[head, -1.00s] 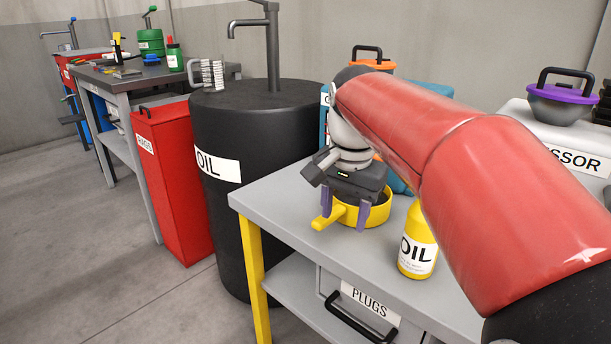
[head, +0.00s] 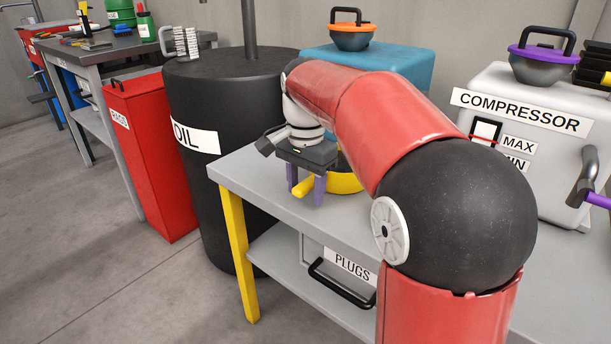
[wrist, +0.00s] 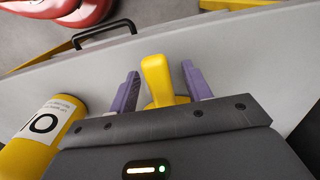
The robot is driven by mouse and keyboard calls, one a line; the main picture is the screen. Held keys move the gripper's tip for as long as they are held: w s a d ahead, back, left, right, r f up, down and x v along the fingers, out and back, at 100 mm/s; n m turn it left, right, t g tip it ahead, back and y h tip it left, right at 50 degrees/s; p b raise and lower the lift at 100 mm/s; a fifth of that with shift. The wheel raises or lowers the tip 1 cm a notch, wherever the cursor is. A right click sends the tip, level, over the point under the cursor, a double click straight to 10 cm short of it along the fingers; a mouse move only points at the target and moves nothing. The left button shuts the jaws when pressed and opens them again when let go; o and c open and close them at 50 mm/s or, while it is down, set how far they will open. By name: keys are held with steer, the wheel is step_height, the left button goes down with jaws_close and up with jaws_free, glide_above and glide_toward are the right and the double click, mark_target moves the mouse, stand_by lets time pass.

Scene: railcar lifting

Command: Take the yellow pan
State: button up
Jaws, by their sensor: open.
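The yellow pan (head: 346,181) sits on the grey table, partly hidden behind my gripper and arm in the head view. Its stubby handle (wrist: 158,80) points toward the table's edge. My gripper (head: 306,188) points down at the handle. In the wrist view my gripper (wrist: 161,88) is open, with one purple finger on each side of the handle and a gap visible on both sides.
A yellow oil bottle (wrist: 40,135) stands close beside the gripper. The grey table (head: 262,196) has a drawer marked PLUGS (head: 345,265). A black oil drum (head: 225,95) stands at left, a teal box (head: 400,65) behind, and a compressor (head: 490,90) at right.

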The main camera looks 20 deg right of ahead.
steer(key=shift+f, duration=0.1)
jaws_close()
steer(key=shift+w+a+p, duration=0.95)
steer(key=shift+w+p, duration=0.1)
steer(key=shift+w, duration=0.2)
steer(key=shift+w+a+p, duration=0.9)
steer(key=shift+w+p, duration=0.15)
steer(key=shift+w, duration=0.2)
steer(key=shift+w+a, duration=0.85)
steer(key=shift+w, duration=0.35)
steer(key=shift+w+a, duration=0.9)
steer(key=shift+w, duration=0.3)
steer(key=shift+w+a, duration=0.85)
steer(key=shift+w, duration=0.35)
jaws_free()
